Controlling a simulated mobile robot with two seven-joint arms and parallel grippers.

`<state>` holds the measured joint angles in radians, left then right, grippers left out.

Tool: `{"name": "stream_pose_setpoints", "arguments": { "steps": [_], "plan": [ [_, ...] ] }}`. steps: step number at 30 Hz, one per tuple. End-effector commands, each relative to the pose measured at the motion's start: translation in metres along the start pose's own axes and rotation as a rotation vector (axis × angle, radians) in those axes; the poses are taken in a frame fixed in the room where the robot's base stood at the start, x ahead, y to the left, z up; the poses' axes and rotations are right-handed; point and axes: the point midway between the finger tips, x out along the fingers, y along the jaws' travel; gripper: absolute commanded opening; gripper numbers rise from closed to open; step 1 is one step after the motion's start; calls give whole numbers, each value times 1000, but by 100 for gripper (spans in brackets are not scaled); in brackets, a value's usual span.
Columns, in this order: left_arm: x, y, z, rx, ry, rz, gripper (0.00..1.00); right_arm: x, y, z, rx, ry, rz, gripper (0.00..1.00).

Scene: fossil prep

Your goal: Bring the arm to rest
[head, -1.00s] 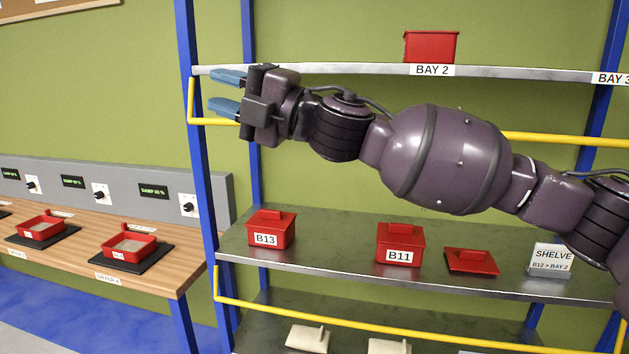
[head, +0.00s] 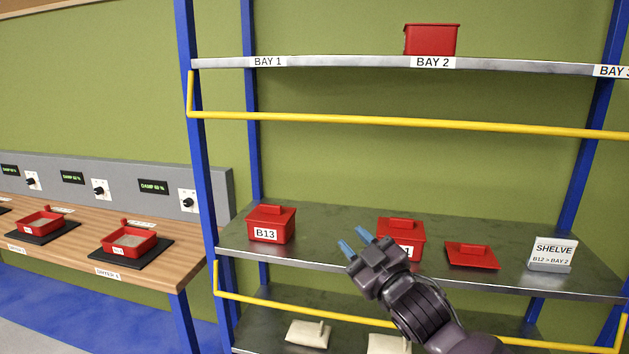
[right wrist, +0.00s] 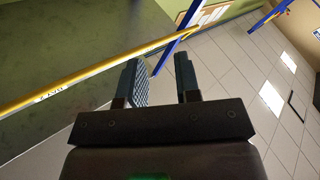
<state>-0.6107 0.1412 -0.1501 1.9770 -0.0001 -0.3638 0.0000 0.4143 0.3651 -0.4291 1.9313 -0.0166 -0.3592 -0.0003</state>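My right gripper (head: 354,241) is in the lower middle of the head view, in front of the middle shelf. Its two blue fingers are apart with nothing between them. The right wrist view also shows the open, empty fingers (right wrist: 158,68). My right arm comes up from the bottom edge of the head view and partly covers the box labelled B11 (head: 412,229). My left gripper is in neither view.
A red box B13 (head: 270,224), a red lid (head: 472,256) and a SHELVE sign (head: 552,253) stand on the middle shelf (head: 335,226). A red box (head: 431,40) is at BAY 2. Yellow rails (head: 300,117) cross the rack. A wooden bench (head: 185,268) stands left.

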Motion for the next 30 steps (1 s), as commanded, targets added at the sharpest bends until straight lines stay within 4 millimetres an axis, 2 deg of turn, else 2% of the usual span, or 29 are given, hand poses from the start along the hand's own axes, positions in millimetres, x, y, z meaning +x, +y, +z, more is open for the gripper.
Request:
{"name": "stream_pose_setpoints", "arguments": {
  "steps": [1,3,11,18,24,27,30],
  "plan": [
    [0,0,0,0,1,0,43,-15,-2,21,41,-42,19,31],
    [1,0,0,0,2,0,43,-36,-2,48,89,-95,47,31],
    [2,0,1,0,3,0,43,-127,-13,139,242,-299,152,31],
    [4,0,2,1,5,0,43,-232,-39,212,350,-512,243,31],
    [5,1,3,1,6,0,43,-328,-77,254,428,-700,292,31],
    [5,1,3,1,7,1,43,-368,-99,264,460,-777,298,31],
    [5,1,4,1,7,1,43,-399,-116,269,480,-835,301,31]
  ]
}}
